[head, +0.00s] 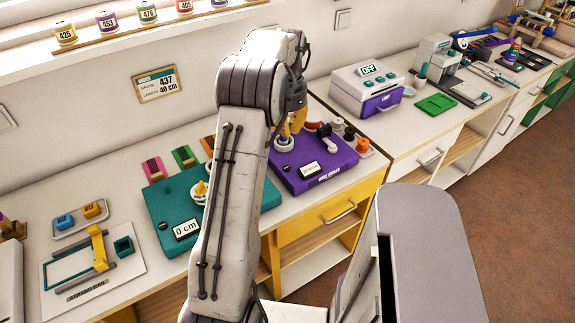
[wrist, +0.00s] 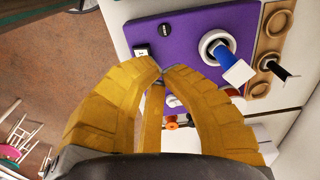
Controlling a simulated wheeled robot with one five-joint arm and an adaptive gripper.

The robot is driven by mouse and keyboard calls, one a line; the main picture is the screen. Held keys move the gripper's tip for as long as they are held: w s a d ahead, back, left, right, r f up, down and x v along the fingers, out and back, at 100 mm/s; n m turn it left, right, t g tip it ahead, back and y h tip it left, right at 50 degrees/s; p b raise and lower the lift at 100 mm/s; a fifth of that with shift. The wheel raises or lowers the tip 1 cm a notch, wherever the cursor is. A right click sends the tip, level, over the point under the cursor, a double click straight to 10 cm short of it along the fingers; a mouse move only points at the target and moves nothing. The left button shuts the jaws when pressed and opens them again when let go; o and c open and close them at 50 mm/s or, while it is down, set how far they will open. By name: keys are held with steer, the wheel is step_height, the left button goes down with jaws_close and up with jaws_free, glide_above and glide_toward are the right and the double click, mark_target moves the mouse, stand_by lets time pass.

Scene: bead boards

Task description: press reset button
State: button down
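My gripper (head: 297,119) is above the back of the purple board (head: 340,163) in the head view, partly behind my arm. In the wrist view its yellow fingers (wrist: 161,73) come together at the tips with nothing visible between them. The purple board (wrist: 195,28) lies beyond them. A small round black button with pale marking (wrist: 164,29) is on it, apart from the fingertips; I cannot read its marking. A teal board (head: 172,205) with a "0 cm" display (head: 187,229) has a small dark round spot (head: 163,225) beside it. I cannot tell which is the reset button.
A blue-and-white crank-like part (wrist: 228,62) rises from the purple board, right of my fingers. A white-and-purple machine reading "OFF" (head: 367,85) stands farther right. A strand rail (head: 92,262) lies at left.

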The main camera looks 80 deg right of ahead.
mark_target(288, 172)
steer(key=shift+m, duration=0.5)
steer(key=shift+a+f, duration=0.1)
step_height(288, 172, down, 14)
steer(key=shift+r+p, duration=0.1)
steer(key=shift+p, duration=0.45)
stand_by(0.5)
steer(key=shift+f+b, duration=0.85)
steer(key=shift+a+f, duration=0.1)
steer(key=shift+r, duration=0.4)
step_height(288, 172, up, 14)
steer(key=p, duration=0.1)
